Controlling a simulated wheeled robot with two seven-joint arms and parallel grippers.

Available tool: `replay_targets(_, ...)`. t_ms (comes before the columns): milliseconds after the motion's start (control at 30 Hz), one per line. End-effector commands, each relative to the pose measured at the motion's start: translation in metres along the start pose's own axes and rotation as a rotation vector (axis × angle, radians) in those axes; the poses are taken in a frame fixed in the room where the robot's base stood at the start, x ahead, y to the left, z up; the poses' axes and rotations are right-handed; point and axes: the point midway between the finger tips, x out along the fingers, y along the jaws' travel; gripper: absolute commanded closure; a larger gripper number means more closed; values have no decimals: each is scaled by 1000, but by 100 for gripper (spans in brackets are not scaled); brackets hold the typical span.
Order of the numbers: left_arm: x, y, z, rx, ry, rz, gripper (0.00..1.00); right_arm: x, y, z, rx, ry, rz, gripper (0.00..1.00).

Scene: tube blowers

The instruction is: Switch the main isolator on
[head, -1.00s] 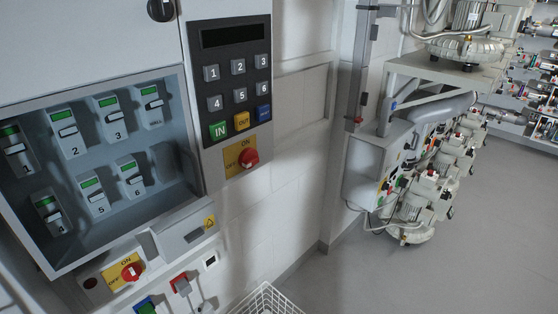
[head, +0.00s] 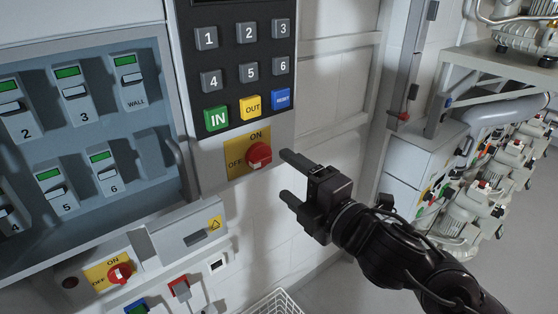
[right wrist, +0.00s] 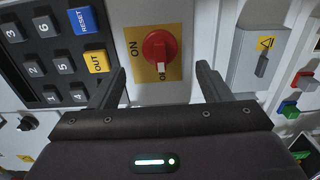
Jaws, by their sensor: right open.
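A red rotary switch (head: 259,155) sits on a yellow plate (head: 238,166) marked ON at the top and OFF at the left, below the keypad. In the right wrist view its red knob (right wrist: 158,45) has a white mark at the end towards the partly covered OFF lettering. A second red rotary switch (head: 119,274) on a yellow ON/OFF plate is at the lower left. I cannot tell from labels which is the main isolator. My right gripper (head: 287,177) is open and empty, just right of the upper switch, apart from it. My left gripper is not in view.
The keypad (head: 244,79) is directly above the upper switch. A recessed panel of numbered breakers (head: 75,93) is at left. A grey box with a warning sign (head: 190,232) and a wire basket (head: 273,304) are below. Machines (head: 470,190) stand at right.

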Motion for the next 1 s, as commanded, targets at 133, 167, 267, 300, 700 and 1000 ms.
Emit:
replay_targets(133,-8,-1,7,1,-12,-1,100,26,4,0,7,0,3,29)
replay_targets(167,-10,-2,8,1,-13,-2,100,31,4,0,6,0,3,29)
replay_targets(267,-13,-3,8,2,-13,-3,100,46,3,0,5,0,1,29)
replay_targets(300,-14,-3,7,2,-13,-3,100,51,2,0,5,0,1,29)
replay_targets(700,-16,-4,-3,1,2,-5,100,65,0,0,3,0,0,29)
replay_targets(1000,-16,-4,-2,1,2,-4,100,65,0,0,4,0,0,62)
